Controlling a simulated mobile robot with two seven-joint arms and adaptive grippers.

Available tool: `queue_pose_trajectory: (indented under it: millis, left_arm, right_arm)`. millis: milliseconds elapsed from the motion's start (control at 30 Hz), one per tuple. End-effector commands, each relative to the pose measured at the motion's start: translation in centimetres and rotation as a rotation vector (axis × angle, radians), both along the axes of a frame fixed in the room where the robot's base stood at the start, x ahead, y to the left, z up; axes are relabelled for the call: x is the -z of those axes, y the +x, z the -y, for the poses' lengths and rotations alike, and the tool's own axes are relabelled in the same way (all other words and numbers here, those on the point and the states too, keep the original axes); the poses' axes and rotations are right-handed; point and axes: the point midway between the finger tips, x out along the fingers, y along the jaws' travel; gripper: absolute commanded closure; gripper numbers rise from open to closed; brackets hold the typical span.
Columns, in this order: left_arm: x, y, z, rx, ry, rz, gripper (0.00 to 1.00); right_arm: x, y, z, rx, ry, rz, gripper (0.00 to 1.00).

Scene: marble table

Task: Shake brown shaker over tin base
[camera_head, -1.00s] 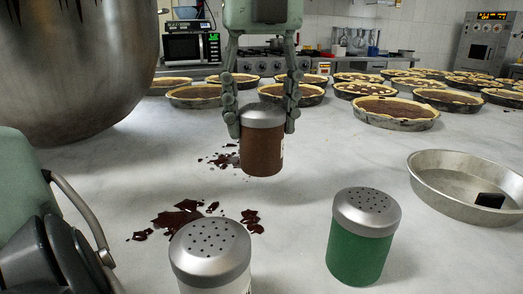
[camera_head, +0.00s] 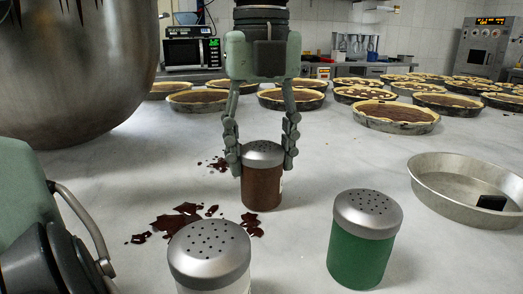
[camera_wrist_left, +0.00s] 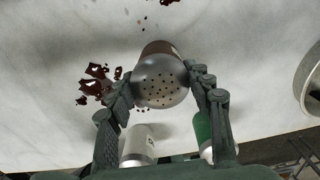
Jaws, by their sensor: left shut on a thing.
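The brown shaker (camera_head: 262,188) with a perforated silver lid is upright between the fingers of my left gripper (camera_head: 262,150). The gripper comes down from above and is shut on the shaker near its lid. In the left wrist view the shaker's lid (camera_wrist_left: 161,82) sits between the two fingers. The tin base (camera_head: 425,198), a round silver pan, is at the right with a small black block (camera_head: 491,202) in it. The shaker is well left of the tin and not over it. I cannot tell whether the shaker touches the table. My right gripper is not in view.
A green shaker (camera_head: 359,250) and a white shaker (camera_head: 209,262) stand in front. Dark brown flakes (camera_head: 178,222) lie on the marble table. A large metal bowl (camera_head: 75,70) is at the left. Several filled pies (camera_head: 395,115) fill the back.

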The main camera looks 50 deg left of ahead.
Motion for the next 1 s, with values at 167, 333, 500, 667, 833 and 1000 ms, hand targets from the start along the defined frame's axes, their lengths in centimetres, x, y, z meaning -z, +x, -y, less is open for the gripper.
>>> queue_pose_trajectory:
  millis: [167, 333, 500, 667, 833, 1000]
  left_arm:
    - [0.1, 0.0, 0.0, 0.000, 0.000, 0.000, 0.82]
    - [0.1, 0.0, 0.0, 0.000, 0.000, 0.000, 0.33]
    - [0.1, 0.0, 0.0, 0.000, 0.000, 0.000, 0.29]
    - [0.1, 0.0, 0.0, 0.000, 0.000, 0.000, 0.29]
    - [-0.7, 0.0, 0.0, -0.002, 0.001, 0.002, 0.29]
    - [-3.8, 0.2, -0.4, -0.001, 0.003, 0.002, 0.29]
  right_arm:
    - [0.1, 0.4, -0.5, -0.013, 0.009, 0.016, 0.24]
    - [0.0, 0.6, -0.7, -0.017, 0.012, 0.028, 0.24]
    - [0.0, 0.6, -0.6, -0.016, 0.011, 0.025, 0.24]
    - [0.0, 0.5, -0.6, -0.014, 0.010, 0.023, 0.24]
    - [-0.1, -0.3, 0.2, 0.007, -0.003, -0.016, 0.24]
    - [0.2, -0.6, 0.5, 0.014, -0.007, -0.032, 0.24]
